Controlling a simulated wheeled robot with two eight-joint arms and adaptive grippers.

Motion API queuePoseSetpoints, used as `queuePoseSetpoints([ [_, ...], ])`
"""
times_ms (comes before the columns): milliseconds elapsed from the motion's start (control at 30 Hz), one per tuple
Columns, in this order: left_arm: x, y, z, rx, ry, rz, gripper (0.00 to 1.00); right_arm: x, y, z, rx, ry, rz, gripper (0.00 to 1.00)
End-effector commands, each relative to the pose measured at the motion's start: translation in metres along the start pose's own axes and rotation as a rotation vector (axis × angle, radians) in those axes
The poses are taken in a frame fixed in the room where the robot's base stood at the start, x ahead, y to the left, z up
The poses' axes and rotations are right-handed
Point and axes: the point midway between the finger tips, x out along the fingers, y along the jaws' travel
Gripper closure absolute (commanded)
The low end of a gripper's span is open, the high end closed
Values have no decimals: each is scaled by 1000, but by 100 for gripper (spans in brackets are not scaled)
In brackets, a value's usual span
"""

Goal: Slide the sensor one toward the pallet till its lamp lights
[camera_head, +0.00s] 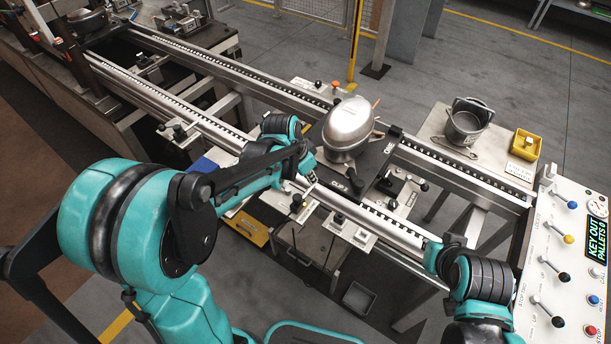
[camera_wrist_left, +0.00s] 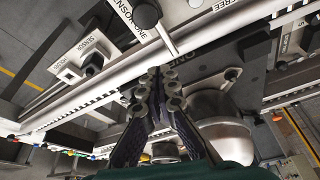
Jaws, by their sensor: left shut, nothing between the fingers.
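A pale plate lettered SENSOR ONE (camera_wrist_left: 128,22) with a black knob shows at the top of the left wrist view. In the head view, a black-knobbed slide (camera_head: 297,203) sits at the near rail by my left gripper; its lettering is unreadable there. My left gripper (camera_head: 311,180) is shut and empty. In the left wrist view its fingertips (camera_wrist_left: 155,80) are close to the rail and a pale bar by the sensor; contact cannot be told. The dark pallet (camera_head: 376,158) marked ONE carries a silver compressor (camera_head: 349,123). No lit sensor lamp can be made out.
A second sensor plate (camera_wrist_left: 72,70) shows left in the wrist view. The conveyor rails (camera_head: 462,184) run to the control panel (camera_head: 565,255). A side table (camera_head: 432,128) holds a dark pot (camera_head: 467,122) and a yellow bin (camera_head: 525,145). A grey tray (camera_head: 358,298) is low in front.

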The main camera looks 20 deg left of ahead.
Motion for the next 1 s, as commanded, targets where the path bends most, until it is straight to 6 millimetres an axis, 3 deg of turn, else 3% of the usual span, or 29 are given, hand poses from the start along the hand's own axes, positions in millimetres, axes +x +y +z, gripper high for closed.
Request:
queuePoseSetpoints([
  [33,16,0,1,1,0,0,100,8,0,5,0,0,0,100],
  [167,42,0,1,0,0,1,100,16,0,12,0,0,0,100],
  [433,28,0,33,-3,0,-1,100,22,0,16,0,0,0,100],
  [867,25,0,38,-2,0,0,100,22,0,16,0,0,0,100],
  [1000,21,1,48,-3,0,-1,100,19,0,14,0,0,0,100],
])
